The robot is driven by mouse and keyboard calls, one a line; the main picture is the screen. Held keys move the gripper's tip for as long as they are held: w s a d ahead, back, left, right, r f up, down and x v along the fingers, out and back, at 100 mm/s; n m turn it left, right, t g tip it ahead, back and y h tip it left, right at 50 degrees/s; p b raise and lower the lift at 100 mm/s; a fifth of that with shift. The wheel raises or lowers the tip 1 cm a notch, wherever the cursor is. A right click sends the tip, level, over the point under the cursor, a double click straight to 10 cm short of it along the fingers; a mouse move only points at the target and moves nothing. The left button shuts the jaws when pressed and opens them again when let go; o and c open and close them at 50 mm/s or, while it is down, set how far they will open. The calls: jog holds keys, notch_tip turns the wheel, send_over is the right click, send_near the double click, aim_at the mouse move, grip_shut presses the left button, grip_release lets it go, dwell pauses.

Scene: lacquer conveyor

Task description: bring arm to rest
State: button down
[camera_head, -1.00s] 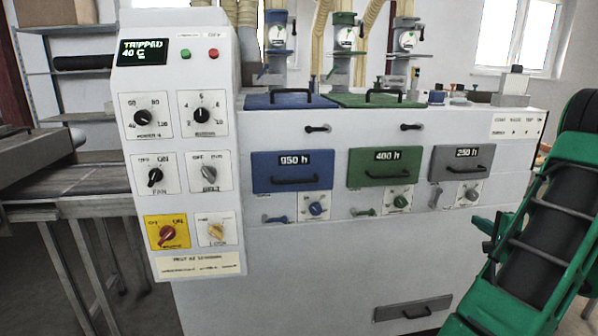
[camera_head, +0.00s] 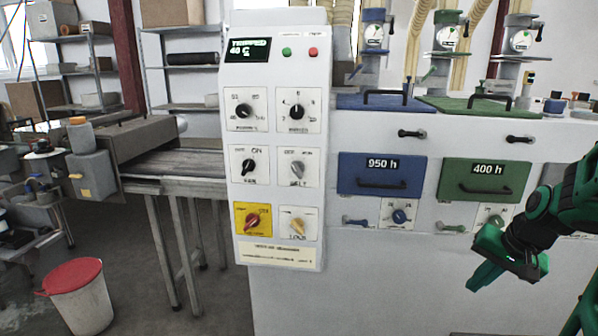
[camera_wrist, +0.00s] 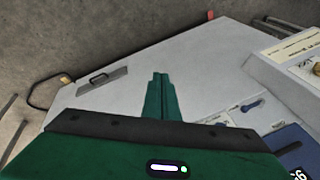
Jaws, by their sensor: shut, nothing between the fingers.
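My gripper (camera_head: 484,279) is green and hangs at the lower right of the head view, in front of the white machine front, below the green drawer marked 400 h (camera_head: 485,180). In the wrist view my gripper (camera_wrist: 159,78) shows its green fingers together and empty, over the white machine panel (camera_wrist: 205,70). I cannot tell the exact gap between the fingers and the panel. My arm comes in from the right edge, bent at the elbow.
The control panel (camera_head: 275,140) with knobs and a "TRIPPED" display juts out at centre. A blue drawer (camera_head: 381,170) is beside it. A conveyor table (camera_head: 175,172) stands to the left, and a white bin with a red lid (camera_head: 75,275) is at lower left. Floor between them is open.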

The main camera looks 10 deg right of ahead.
jog(key=s+a+r+n+g, duration=0.3)
jog(key=s+a, duration=0.7)
jog(key=s, duration=0.4)
jog(key=shift+s+g, duration=0.3)
jog(key=shift+g, duration=0.3)
jog(key=shift+a, duration=0.1)
